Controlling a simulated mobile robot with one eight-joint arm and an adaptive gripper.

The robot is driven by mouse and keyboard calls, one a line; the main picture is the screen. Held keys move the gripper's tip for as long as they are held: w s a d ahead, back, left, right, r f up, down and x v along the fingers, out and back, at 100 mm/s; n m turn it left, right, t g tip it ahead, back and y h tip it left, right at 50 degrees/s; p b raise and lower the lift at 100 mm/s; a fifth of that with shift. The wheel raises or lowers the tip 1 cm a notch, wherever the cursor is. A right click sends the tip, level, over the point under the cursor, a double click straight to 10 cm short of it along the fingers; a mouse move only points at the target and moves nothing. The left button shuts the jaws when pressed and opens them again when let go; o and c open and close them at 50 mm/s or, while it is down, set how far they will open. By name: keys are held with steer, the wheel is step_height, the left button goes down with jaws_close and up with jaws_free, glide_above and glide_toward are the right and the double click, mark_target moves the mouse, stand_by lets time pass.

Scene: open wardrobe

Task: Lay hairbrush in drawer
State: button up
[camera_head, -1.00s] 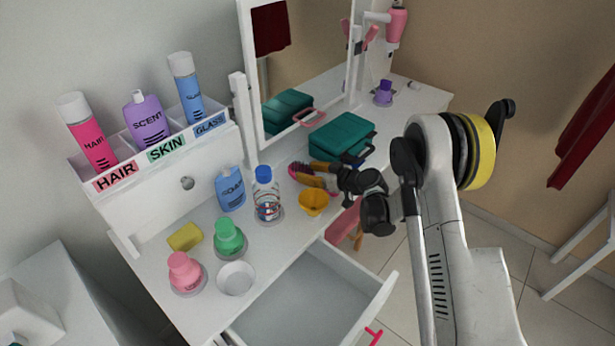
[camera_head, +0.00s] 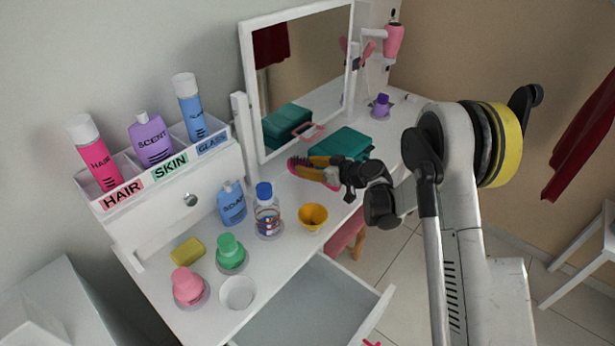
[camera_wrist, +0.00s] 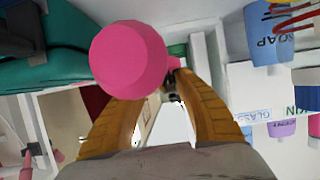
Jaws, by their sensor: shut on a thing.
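The hairbrush (camera_head: 298,164) shows its pink edge and dark bristles in the head view, beyond the yellow cup. My gripper (camera_head: 318,171) is shut on it, its orange fingers around the brush, which seems to be held above the tabletop. In the wrist view a round pink end of the hairbrush (camera_wrist: 128,58) fills the space in front of the fingers; the rest is mostly hidden. The drawer (camera_head: 318,305) is pulled open at the front of the dressing table, in the lower middle of the head view. Its visible inside is bare; its near end is cut off.
A yellow cup (camera_head: 313,217), a clear bottle (camera_head: 267,212), a blue soap bottle (camera_head: 232,204) and a white bowl (camera_head: 238,293) stand on the tabletop behind the drawer. A teal case (camera_head: 342,144) lies beyond my gripper, before the mirror (camera_head: 305,80).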

steer(key=s+d+r, duration=0.2)
steer(key=s+d, duration=0.1)
steer(key=d, duration=0.8)
steer(key=b, duration=0.5)
glide_above(308, 194)
steer(key=shift+y, duration=0.3)
step_height(308, 194, down, 7)
steer(key=shift+r, duration=0.1)
steer(key=shift+f+b, duration=1.1)
steer(key=shift+f, duration=0.75)
steer(key=shift+f, duration=0.2)
steer(key=o, duration=1.1)
